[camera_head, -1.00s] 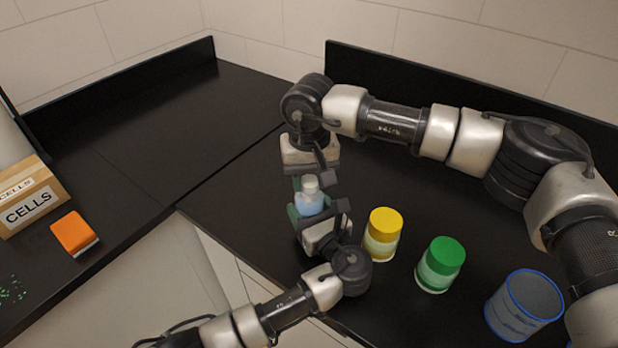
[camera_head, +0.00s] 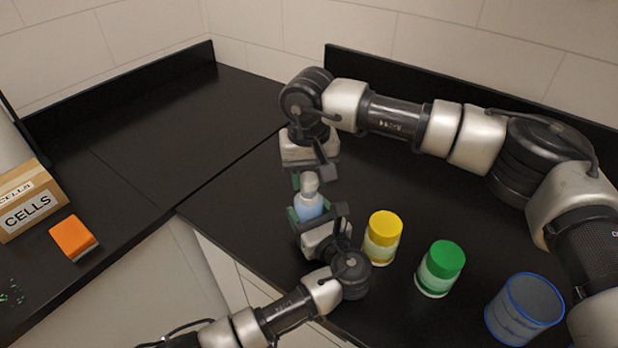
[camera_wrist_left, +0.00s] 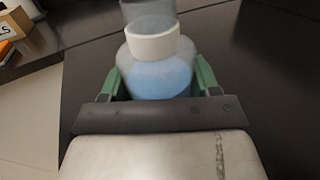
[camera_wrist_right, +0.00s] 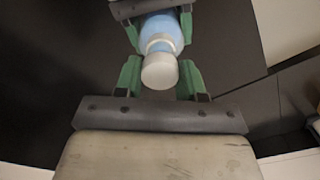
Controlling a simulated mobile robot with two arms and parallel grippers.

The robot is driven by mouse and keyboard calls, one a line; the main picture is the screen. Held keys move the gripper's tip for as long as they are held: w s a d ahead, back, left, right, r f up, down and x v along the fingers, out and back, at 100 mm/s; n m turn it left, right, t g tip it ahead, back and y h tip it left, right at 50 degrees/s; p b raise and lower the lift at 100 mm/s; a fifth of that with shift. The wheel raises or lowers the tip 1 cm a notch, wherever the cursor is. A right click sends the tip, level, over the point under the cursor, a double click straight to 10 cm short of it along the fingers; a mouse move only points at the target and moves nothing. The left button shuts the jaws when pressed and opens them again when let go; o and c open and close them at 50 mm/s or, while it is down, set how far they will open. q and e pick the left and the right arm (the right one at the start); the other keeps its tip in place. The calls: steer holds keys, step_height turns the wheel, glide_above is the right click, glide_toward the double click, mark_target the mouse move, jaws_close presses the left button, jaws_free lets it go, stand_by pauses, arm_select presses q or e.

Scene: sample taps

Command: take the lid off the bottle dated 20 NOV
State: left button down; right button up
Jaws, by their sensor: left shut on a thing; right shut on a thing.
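A small bottle with blue liquid (camera_head: 308,206) is upright above or on the dark counter; no date is readable on it. My left gripper (camera_head: 309,213) is shut on its body, with the green fingers on either side in the left wrist view (camera_wrist_left: 155,82). A pale grey lid (camera_head: 309,181) is above a white ring at the bottle's neck (camera_wrist_left: 153,42). My right gripper (camera_head: 310,183) is shut on the lid from behind; the lid sits between its green fingers in the right wrist view (camera_wrist_right: 160,72). I cannot tell whether the lid is fully clear of the neck.
A yellow-lidded jar (camera_head: 382,238), a green-lidded jar (camera_head: 440,268) and a blue-rimmed container (camera_head: 524,308) stand to the right. A CELLS box (camera_head: 28,208) and an orange block (camera_head: 73,237) are on the left counter. The back-left counter is clear.

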mark_target(309, 178)
steer(key=shift+r, duration=0.35)
steer(key=shift+r, duration=1.9)
arm_select(q)
steer(key=shift+c, duration=0.8)
jaws_free()
steer(key=b+v, duration=0.1)
steer(key=v, duration=1.1)
arm_select(e)
steer(key=shift+f, duration=0.65)
